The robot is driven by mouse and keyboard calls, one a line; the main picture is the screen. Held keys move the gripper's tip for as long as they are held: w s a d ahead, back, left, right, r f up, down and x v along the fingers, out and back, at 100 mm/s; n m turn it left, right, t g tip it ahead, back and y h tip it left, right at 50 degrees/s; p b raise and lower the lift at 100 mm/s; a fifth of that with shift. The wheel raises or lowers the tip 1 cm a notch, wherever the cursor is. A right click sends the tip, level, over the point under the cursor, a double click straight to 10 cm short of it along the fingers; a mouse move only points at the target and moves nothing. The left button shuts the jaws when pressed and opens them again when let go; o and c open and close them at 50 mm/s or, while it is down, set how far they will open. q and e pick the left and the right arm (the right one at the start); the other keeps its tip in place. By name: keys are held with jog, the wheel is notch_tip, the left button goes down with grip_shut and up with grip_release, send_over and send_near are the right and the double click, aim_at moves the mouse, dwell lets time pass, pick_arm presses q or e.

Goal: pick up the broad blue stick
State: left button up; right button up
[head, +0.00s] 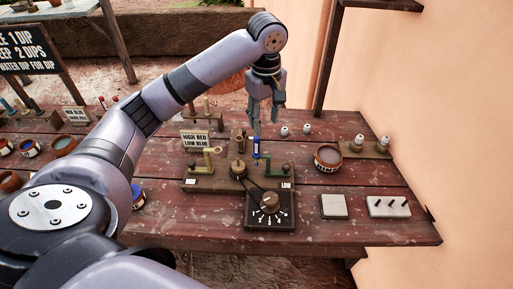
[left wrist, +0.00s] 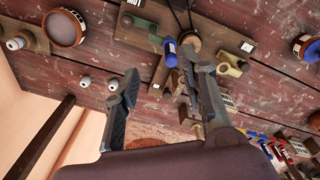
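A thick blue stick (head: 256,148) stands upright on a wooden stand with a dial (head: 216,183), near its back edge. It also shows in the left wrist view (left wrist: 170,53), above the space between the fingers. My left gripper (head: 265,118) points down above and slightly behind the blue stick in the head view. Its two fingers are spread apart with nothing between them, as the left wrist view (left wrist: 165,90) also shows. The gripper does not touch the stick. My right gripper is out of view.
A sign reading HIGH RED LOW BLUE (head: 196,139) stands behind the stand. A brown bowl (head: 328,158), two small white knobs (head: 284,131), a grey square plate (head: 333,206) and a pegged block (head: 389,207) are to the right. Several pots and sticks crowd the left.

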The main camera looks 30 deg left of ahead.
pick_arm(q)
notch_tip(320, 180, up, 4)
jog(key=a+n, duration=0.2)
jog(key=a, duration=0.1)
jog(key=p, duration=0.2)
send_over(256, 153)
jog(key=w, duration=0.1)
jog(key=f, duration=1.1)
jog(key=shift+a+f, duration=0.2)
jog(key=shift+a, duration=0.1)
notch_tip(256, 153, down, 5)
jog(key=shift+s+r+p, duration=0.1)
jog(key=shift+p, duration=0.7)
jog(key=shift+f, duration=0.4)
jog(key=shift+d, duration=0.1)
grip_shut()
